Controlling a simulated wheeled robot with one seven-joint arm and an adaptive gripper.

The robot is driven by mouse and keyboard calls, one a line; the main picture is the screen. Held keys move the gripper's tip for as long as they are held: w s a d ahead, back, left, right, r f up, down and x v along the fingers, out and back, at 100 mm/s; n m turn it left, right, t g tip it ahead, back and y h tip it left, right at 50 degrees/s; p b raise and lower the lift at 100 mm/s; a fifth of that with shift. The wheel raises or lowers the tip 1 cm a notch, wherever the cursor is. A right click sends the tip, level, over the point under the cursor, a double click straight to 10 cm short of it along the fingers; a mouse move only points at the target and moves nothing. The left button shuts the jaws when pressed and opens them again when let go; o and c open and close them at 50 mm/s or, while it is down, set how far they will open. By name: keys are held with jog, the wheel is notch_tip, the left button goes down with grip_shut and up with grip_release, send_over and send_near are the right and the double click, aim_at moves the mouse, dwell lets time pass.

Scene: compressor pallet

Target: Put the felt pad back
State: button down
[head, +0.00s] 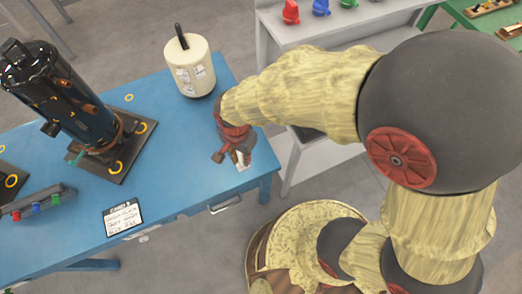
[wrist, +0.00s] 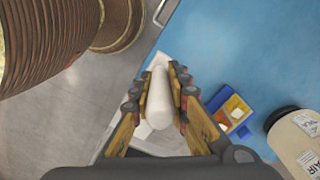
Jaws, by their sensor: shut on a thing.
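My gripper (head: 235,158) is over the right end of the blue table (head: 165,185) in the head view. In the wrist view my gripper (wrist: 160,90) is shut on a white, rounded, elongated piece (wrist: 159,100), one finger on each side. I cannot tell from its look whether this is the felt pad. A flat white thing (wrist: 142,132) lies behind it, partly hidden by the fingers. In the head view the held piece is mostly hidden by my gripper.
A cream canister (head: 190,68) with a dark handle stands at the table's back. A black compressor unit (head: 75,105) stands left on a dark plate. A label card (head: 122,217) lies at the front. A blue tray (wrist: 243,131) with yellow and orange contents is near my gripper.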

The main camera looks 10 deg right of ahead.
jog(key=w+d+f+b, duration=0.2)
jog(key=f, duration=0.2)
jog(key=w+d+f+b, duration=0.2)
jog(key=w+d+f, duration=0.1)
jog(key=f, duration=0.1)
jog(key=w+d+f+b, duration=0.2)
jog(key=w+f, duration=0.1)
jog(key=shift+d+f, duration=0.15)
jog(key=shift+f, duration=0.25)
jog(key=shift+r, duration=0.1)
jog(key=c, duration=1.8)
grip_release()
jog(key=shift+o, duration=0.4)
